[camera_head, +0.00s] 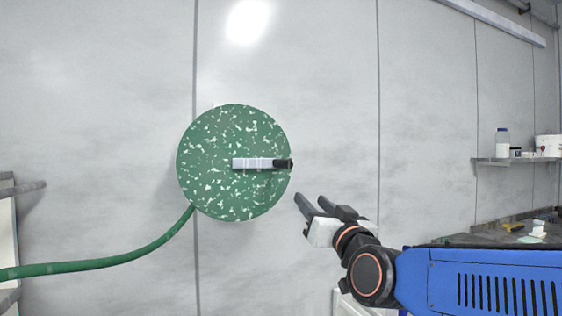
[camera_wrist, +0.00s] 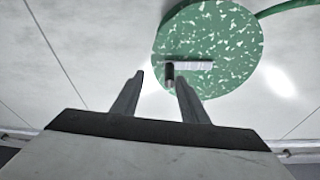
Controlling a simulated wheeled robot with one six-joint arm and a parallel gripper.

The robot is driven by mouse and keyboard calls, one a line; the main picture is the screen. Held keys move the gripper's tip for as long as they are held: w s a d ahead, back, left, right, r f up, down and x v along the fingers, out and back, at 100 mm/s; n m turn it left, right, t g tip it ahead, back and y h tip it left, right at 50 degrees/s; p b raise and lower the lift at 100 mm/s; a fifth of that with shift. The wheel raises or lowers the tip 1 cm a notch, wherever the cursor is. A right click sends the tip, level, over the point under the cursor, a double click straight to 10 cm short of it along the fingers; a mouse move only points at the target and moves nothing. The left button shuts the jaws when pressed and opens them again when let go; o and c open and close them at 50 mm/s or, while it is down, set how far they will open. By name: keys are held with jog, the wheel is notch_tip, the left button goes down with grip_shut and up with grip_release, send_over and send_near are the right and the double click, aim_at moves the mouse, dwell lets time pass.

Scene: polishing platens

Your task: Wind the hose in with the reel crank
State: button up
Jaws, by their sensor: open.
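The hose reel (camera_head: 220,135) is a round green disc with white flecks on the grey wall in the head view. It also shows upside down in the wrist view (camera_wrist: 225,40). Its crank (camera_head: 250,164) is a pale bar running right from the disc's middle, with a black handle (camera_head: 284,163) at the right rim. The green hose (camera_head: 110,261) leaves the reel's lower left and runs off the left edge. My gripper (camera_head: 315,201) is open and empty, below and right of the handle, apart from it. In the wrist view the handle (camera_wrist: 170,76) appears beyond the gap between my fingers (camera_wrist: 159,82).
A shelf (camera_head: 515,160) at the right holds a bottle (camera_head: 502,142) and a white tub (camera_head: 547,145). A worktop with small items (camera_head: 513,227) is at the lower right. The wall around the reel is clear.

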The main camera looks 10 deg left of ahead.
notch_tip(320, 180, up, 3)
jog(key=a+t, duration=0.1)
jog(key=a, duration=0.1)
send_near(263, 164)
jog(key=w+r, duration=0.1)
jog(key=w, duration=0.1)
jog(key=w+r, duration=0.2)
jog(key=w, duration=0.1)
jog(key=w+d+r, duration=0.1)
jog(key=w+r, duration=0.1)
jog(key=w, duration=0.1)
jog(key=shift+w, duration=0.25)
grip_shut()
